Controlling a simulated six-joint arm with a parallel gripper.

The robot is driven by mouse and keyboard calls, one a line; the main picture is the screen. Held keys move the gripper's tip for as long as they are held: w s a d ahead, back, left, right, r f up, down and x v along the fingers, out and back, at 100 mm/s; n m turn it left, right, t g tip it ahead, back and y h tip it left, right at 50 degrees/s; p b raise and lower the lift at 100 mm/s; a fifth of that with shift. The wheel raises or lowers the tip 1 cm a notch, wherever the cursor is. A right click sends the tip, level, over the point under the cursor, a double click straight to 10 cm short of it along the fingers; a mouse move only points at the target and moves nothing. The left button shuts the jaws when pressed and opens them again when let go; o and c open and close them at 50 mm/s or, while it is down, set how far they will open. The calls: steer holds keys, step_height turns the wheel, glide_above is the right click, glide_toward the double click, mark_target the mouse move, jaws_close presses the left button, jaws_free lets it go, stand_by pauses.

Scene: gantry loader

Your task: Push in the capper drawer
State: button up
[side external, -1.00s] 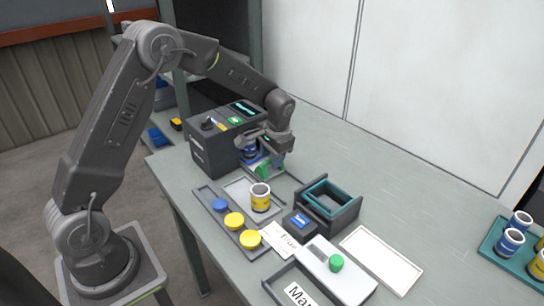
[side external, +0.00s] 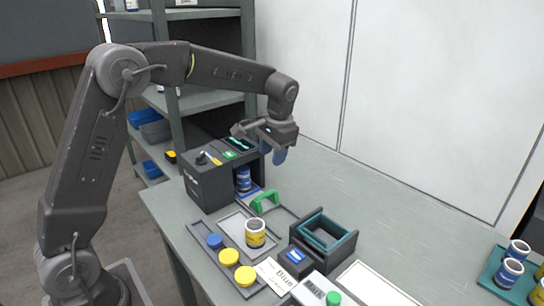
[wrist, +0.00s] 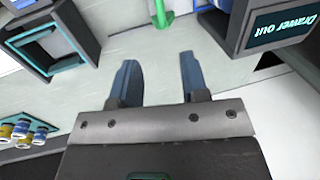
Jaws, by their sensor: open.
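The capper (side external: 208,185) is a dark box at the back left of the table, with a screen on top. Its screen (wrist: 282,25) reads "Drawer out" in the wrist view. The drawer's green handle (side external: 265,201) stands out in front of the capper; part of it shows in the wrist view (wrist: 162,14). A blue-and-white can (side external: 243,180) stands upright at the capper's opening, behind the handle. My gripper (side external: 280,155) is open and empty, above and to the right of the drawer, touching nothing. Its two blue fingers (wrist: 157,75) are spread apart in the wrist view.
A yellow-banded can (side external: 255,238) stands on a pale plate before the capper. Blue and yellow caps (side external: 229,256) lie in a narrow tray. A dark open-topped box with teal lining (side external: 322,233) stands to the right. A teal tray (side external: 490,280) holds several cans at far right.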

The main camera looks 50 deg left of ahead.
steer(key=shift+d+f, duration=0.1)
steer(key=shift+d, duration=0.05)
steer(key=shift+c, duration=0.7)
steer(key=d+f+y, duration=0.1)
steer(key=d+y, duration=0.1)
steer(key=d, duration=0.1)
steer(key=d+f+y, duration=0.1)
steer(key=d+f, duration=0.1)
steer(key=d, duration=0.1)
steer(key=d+f+y, duration=0.2)
steer(key=d, duration=0.1)
steer(key=shift+w+d+y, duration=0.1)
steer(key=shift+d+y, duration=0.1)
steer(key=shift+y, duration=0.1)
jaws_close()
steer(key=x, duration=0.9)
steer(key=shift+a+f, duration=0.15)
steer(key=shift+f, duration=0.2)
steer(key=a, duration=0.3)
steer(key=shift+a+f, duration=0.1)
steer(key=shift+f, duration=0.2)
steer(key=shift+a, duration=0.35)
